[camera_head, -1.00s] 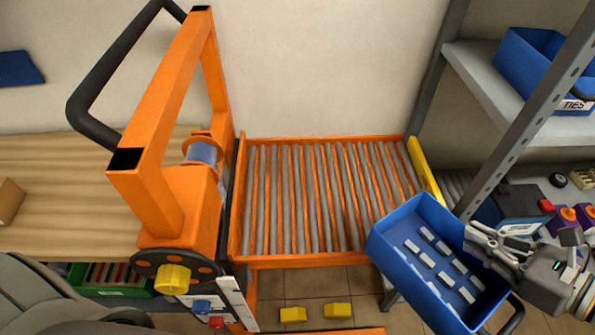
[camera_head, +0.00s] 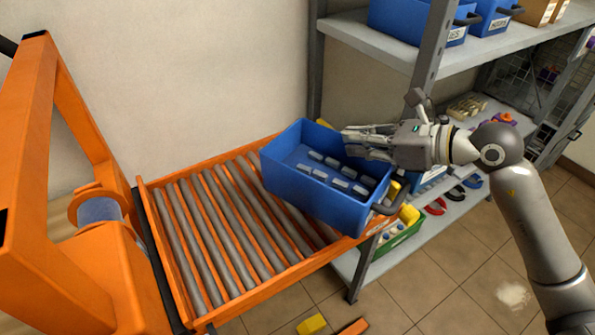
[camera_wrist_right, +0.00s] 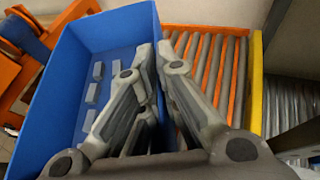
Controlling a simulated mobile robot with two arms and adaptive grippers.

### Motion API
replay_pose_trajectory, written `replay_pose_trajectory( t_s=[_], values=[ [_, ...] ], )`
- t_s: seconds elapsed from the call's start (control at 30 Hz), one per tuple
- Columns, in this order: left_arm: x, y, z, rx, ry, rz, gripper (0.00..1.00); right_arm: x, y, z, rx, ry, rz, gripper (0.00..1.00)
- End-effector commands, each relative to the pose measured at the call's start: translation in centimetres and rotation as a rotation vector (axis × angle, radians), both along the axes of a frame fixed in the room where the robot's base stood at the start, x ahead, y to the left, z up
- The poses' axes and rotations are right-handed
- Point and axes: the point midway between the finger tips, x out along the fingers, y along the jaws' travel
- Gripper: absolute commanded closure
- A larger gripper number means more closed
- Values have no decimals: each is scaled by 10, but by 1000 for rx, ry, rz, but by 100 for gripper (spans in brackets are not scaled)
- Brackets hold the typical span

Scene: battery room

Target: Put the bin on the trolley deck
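The blue bin (camera_head: 310,195) holds several small grey blocks and has a dark handle at its right end. It is over the right end of the trolley deck (camera_head: 215,240), an orange frame with grey rollers. I cannot tell whether its underside touches the rollers. My right gripper (camera_head: 355,142) is shut on the bin's far right wall. In the right wrist view one finger of the gripper (camera_wrist_right: 163,55) is inside the bin (camera_wrist_right: 60,95) and the other outside, beside the rollers (camera_wrist_right: 225,80). My left gripper is not in view.
The orange trolley mast (camera_head: 70,240) stands at the left. A grey shelf rack (camera_head: 425,60) with blue bins stands close behind the deck's right end. A green bin (camera_head: 400,235) is on its low shelf. The deck's left and middle rollers are bare.

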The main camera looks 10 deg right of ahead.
Motion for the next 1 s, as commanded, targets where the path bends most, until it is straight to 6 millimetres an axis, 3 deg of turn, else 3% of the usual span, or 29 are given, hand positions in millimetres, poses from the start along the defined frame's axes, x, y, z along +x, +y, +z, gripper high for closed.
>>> replay_pose_trajectory(
  t_s=[0.23,0.3,0.4,0.73,1.0],
  values=[
    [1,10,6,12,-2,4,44,50,39,-24,7,-2,3,100],
    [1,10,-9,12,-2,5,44,58,44,-46,6,-1,2,100],
    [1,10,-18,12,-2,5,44,68,51,-62,5,-2,1,100],
    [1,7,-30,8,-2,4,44,83,61,-81,3,-3,1,100],
    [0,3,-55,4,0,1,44,86,63,-115,2,-3,0,100]
  ],
)
